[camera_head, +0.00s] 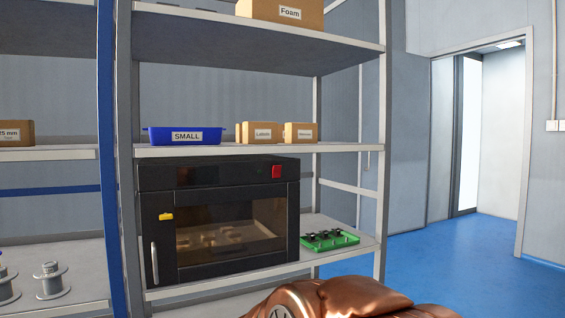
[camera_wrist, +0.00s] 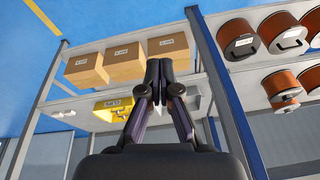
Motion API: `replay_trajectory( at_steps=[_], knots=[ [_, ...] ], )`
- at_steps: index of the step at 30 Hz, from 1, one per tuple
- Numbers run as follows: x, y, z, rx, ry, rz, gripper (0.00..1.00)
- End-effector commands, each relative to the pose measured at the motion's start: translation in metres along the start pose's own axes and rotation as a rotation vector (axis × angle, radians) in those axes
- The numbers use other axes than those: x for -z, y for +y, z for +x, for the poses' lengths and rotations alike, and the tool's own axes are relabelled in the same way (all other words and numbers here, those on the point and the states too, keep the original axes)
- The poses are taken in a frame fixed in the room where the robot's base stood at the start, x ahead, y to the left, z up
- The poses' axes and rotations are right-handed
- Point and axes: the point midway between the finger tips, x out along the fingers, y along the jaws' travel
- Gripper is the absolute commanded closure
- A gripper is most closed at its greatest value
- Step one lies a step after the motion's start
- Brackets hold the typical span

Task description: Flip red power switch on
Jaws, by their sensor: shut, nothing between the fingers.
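The red power switch (camera_head: 277,171) is a small red block at the upper right of the front of a black oven-like machine (camera_head: 160,178). The machine stands on a lower shelf in the head view, with a glass door, a yellow latch (camera_head: 166,216) and a vertical handle (camera_head: 154,264). My gripper (camera_wrist: 160,63) shows in the wrist view, its fingers shut and empty. It points at a different shelf with boxes, and neither the switch nor the machine shows there. In the head view the gripper cannot be seen.
A green tray (camera_head: 329,239) sits right of the machine. A blue bin (camera_head: 185,136) and cardboard boxes stand on the shelf above. The blue floor (camera_head: 430,275) at right is clear. The wrist view shows cartons (camera_wrist: 126,63), a yellow bin (camera_wrist: 115,106) and copper-coloured spools (camera_wrist: 237,39).

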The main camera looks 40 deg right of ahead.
Motion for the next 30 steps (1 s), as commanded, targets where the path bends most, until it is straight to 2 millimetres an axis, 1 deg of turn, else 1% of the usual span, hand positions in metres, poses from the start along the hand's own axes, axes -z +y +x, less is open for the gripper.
replay_trajectory(
  at_steps=[1,2,3,5,6,8,9,10,12,14,15,17,18,20,21,23,24,27,30],
  knots=[
    [0.027,0.004,-0.009,0.024,0.06,0.066,1.0],
    [0.042,0.006,-0.011,0.04,0.097,0.103,1.0],
    [0.062,0.008,-0.015,0.067,0.152,0.154,1.0],
    [0.092,0.013,-0.023,0.11,0.231,0.23,1.0],
    [0.112,0.016,-0.029,0.143,0.284,0.278,1.0],
    [0.14,0.022,-0.038,0.196,0.357,0.352,1.0],
    [0.159,0.026,-0.047,0.236,0.408,0.401,1.0],
    [0.172,0.03,-0.054,0.264,0.444,0.437,1.0],
    [0.202,0.04,-0.072,0.343,0.53,0.518,1.0],
    [0.226,0.049,-0.089,0.414,0.599,0.587,1.0],
    [0.24,0.057,-0.102,0.464,0.644,0.632,1.0],
    [0.261,0.068,-0.124,0.546,0.713,0.696,1.0],
    [0.273,0.076,-0.139,0.601,0.755,0.736,1.0],
    [0.29,0.09,-0.163,0.69,0.82,0.795,1.0],
    [0.299,0.1,-0.179,0.753,0.86,0.833,1.0],
    [0.311,0.115,-0.206,0.849,0.92,0.882,1.0],
    [0.317,0.125,-0.224,0.915,0.959,0.91,1.0],
    [0.327,0.15,-0.266,1.071,1.04,0.965,1.0],
    [0.329,0.17,-0.299,1.199,1.097,0.999,1.0]
  ],
)
